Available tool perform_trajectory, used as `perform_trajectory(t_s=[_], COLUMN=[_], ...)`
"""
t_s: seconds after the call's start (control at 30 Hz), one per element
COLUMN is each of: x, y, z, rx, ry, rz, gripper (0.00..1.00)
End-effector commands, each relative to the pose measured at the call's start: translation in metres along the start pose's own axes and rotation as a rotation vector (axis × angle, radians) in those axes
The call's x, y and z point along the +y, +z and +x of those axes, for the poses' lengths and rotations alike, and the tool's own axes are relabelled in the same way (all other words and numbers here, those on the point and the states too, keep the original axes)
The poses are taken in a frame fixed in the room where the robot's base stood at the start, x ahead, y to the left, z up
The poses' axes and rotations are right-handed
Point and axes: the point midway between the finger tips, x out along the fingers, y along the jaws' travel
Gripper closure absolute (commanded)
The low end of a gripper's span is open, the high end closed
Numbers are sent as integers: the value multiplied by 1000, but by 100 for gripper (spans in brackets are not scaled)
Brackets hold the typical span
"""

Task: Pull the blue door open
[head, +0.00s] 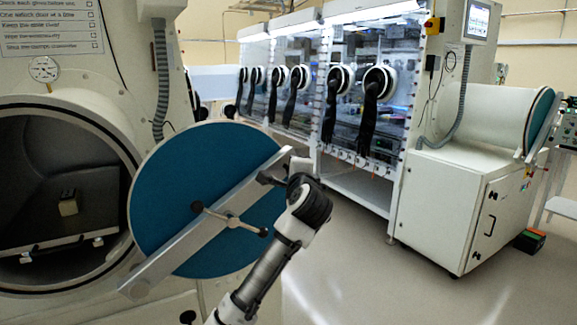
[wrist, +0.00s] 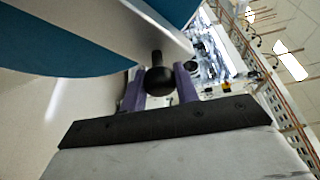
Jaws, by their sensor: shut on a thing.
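The blue door (head: 172,185) is a round disc with a pale bar (head: 172,262) across it and a small dark-knobbed handle (head: 230,218) at its middle. It stands swung out from the round chamber opening (head: 40,140), on the opening's right side. My gripper (head: 278,174) is at the bar's upper right end. In the wrist view, its two purple fingers are shut on a black knob (wrist: 160,81) beside the door's edge. The blue face (wrist: 60,45) also shows there. In the head view the knob is mostly hidden by my gripper.
A small tan block (head: 68,205) sits on a tray inside the chamber. A row of gloveboxes (head: 330,100) stands at the back. A white cabinet (head: 450,200) with a cylinder on top is at right. The floor (head: 350,275) between is clear.

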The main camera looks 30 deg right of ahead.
Motion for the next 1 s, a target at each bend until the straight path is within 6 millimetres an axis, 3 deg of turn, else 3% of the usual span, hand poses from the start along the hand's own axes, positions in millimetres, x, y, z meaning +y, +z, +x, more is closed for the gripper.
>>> perform_trajectory(t_s=[0.3,0.33,0.5,0.8,1.0], x=[1,1,0,1,3], y=[-1,-1,0,0,-1], z=[0,0,0,-2,-29], rx=[2,2,1,0,3], ry=[1,1,1,0,-3], rz=[1,1,0,0,-1], gripper=[100,67,48,48,48])
